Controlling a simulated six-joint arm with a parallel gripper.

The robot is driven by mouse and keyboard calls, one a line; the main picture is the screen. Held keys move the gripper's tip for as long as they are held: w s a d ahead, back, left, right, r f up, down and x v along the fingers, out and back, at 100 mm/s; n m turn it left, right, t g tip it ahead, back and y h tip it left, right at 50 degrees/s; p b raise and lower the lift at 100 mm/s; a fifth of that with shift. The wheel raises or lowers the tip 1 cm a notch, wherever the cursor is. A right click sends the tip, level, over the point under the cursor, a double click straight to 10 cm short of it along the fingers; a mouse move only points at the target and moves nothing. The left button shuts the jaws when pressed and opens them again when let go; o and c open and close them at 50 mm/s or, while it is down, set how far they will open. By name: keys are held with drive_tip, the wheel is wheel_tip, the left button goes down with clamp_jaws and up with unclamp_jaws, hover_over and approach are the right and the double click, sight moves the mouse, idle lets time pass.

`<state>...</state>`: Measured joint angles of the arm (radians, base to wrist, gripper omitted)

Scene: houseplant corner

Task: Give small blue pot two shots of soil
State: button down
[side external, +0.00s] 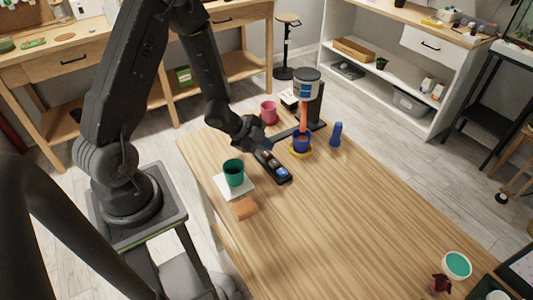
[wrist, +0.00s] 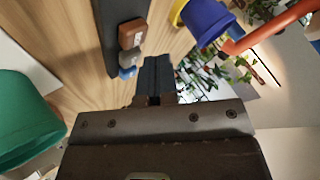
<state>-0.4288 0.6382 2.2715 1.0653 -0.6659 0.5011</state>
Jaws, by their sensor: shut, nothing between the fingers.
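The small blue pot (side external: 301,147) stands upright on a yellow saucer (side external: 292,154), under the orange tube (side external: 304,119) of a canister dispenser (side external: 306,84) on a black stand. What is inside the pot is too small to tell. The pot also shows at the top of the wrist view (wrist: 207,20). A black button panel (side external: 287,180) lies in front of it, with a brown button (wrist: 132,33), a grey button (wrist: 129,56) and a blue button (wrist: 127,72). My gripper (wrist: 156,62) is shut and empty, close beside the panel; contact with a button cannot be told.
A green pot (side external: 233,174) stands on a white tile (side external: 222,188), left of the panel. An orange block (side external: 244,208) lies nearer. A pink pot (side external: 268,112) and a blue bottle-like object (side external: 336,134) flank the dispenser. The middle of the wooden table (side external: 350,220) is clear.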

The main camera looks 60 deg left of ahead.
drive_tip(key=shift+r, duration=2.45)
drive_tip(key=shift+r, duration=0.15)
wheel_tip(320, 180, up, 9)
drive_tip(key=a+n+t+y, duration=0.1)
drive_tip(key=n+y, duration=0.3)
drive_tip(key=y, duration=0.1)
wheel_tip(320, 180, up, 6)
drive_tip(key=n+y, duration=0.2)
drive_tip(key=n, duration=0.2)
hover_over(266, 155)
drive_tip(key=s, duration=0.3)
drive_tip(key=s+d+r+n+g+h, duration=0.1)
drive_tip(key=s+d+r+n+g, duration=0.1)
drive_tip(key=s, duration=0.5)
drive_tip(key=s+d+r+n+g+h, duration=0.1)
drive_tip(key=s+d+r+n+h, duration=0.1)
drive_tip(key=s+d, duration=0.4)
wheel_tip(266, 155, up, 2)
drive_tip(key=shift+s+d+r+n+g, duration=0.2)
drive_tip(key=shift+s+d+n+g, duration=0.25)
drive_tip(key=shift+n, duration=0.45)
